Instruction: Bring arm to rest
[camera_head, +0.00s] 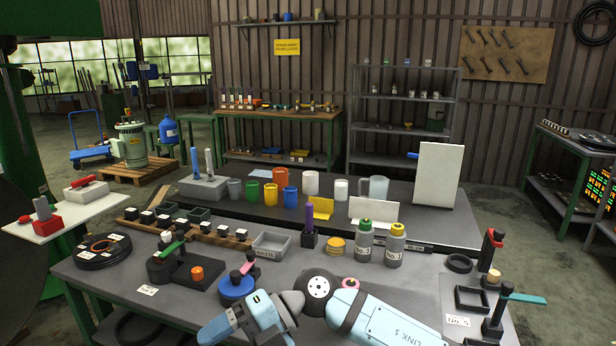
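One light blue arm of mine crosses the bottom middle and right of the view, marked LINK 5. It bends at a dark round joint and runs on to the left over the front edge of the workbench (110,292). No gripper fingers show on it. My other arm is not in view.
A grey tray (271,245), a yellow jar (336,246) and a purple-topped part (309,222) stand mid-bench. Lever fixtures (494,318) crowd the right front. Coloured cups (271,194) and a white panel (437,175) stand behind. The arm lies close to the front parts.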

